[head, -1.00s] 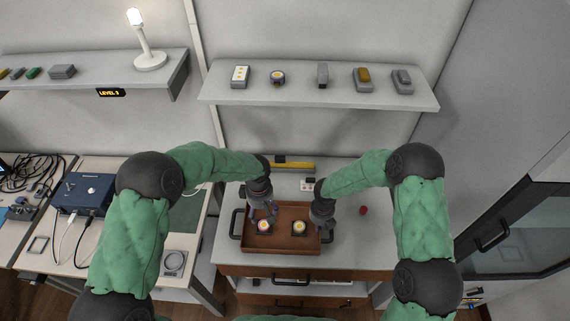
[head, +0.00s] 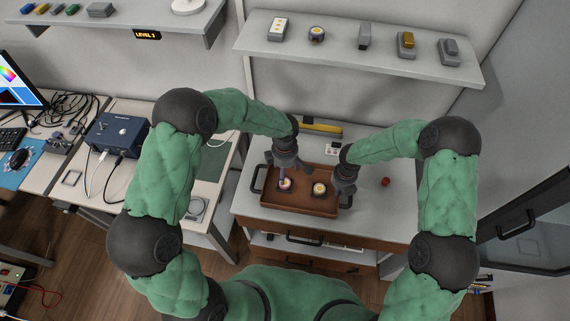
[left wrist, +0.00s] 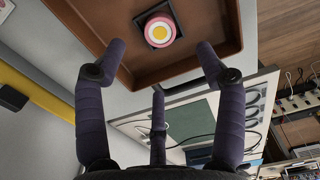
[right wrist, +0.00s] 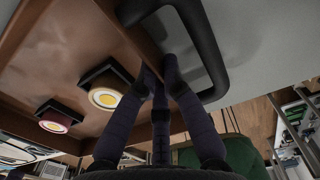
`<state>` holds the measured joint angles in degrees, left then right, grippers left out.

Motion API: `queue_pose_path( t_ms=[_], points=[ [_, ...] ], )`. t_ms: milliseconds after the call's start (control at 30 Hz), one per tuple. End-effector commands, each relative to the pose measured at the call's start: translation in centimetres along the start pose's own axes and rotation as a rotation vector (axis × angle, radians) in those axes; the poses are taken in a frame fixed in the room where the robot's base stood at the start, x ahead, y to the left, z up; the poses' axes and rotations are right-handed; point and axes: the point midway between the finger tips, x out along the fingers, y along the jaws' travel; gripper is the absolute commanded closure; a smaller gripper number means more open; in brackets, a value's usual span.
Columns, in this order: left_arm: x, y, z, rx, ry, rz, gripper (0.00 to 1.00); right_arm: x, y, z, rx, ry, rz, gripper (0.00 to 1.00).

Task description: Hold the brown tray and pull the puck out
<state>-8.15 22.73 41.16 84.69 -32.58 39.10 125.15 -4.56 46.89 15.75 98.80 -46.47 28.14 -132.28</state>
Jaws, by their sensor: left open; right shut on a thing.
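The brown tray (head: 268,203) lies on the worktop, with two round pucks in black square holders. The left puck (head: 285,185) is pink and white with a yellow centre in the left wrist view (left wrist: 160,31). The right puck (head: 319,189) is white and yellow. My left gripper (head: 284,175) is open over the left puck; its spread fingers are apart from the puck in the left wrist view. My right gripper (right wrist: 160,78) is shut on the tray's right side wall beside the dark handle (right wrist: 205,45). The exact finger contact is partly hidden.
A red ball-like object (head: 385,182) sits on the worktop right of the tray. A yellow-and-black bar (head: 322,128) and a small white block (head: 333,148) lie behind it. A shelf (head: 370,62) with several small items hangs above. A bench with electronics stands left.

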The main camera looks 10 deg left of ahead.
Motion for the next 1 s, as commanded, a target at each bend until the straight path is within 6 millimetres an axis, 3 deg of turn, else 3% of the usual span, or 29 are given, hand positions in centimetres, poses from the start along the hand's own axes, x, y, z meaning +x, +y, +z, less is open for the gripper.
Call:
queue_pose_path(
  t_ms=[300, 500, 933, 1000],
  points=[
    [5.4, -0.1, 0.0, 0.001, 0.0, -0.003, 0.29, -0.1, 0.0, 0.1, 0.0, -0.002, 0.0, 1.0],
    [7.5, 0.0, 0.0, 0.001, 0.0, -0.001, 0.29, -0.1, 0.0, 0.1, 0.0, -0.002, 0.0, 1.0],
    [8.2, 0.0, 0.0, 0.002, 0.0, 0.0, 0.29, -0.1, 0.0, 0.1, 0.0, -0.001, 0.0, 1.0],
    [8.2, 0.0, 0.0, 0.002, 0.0, 0.0, 0.46, -0.1, 0.0, 0.1, 0.0, -0.001, 0.0, 1.0]
  ],
)
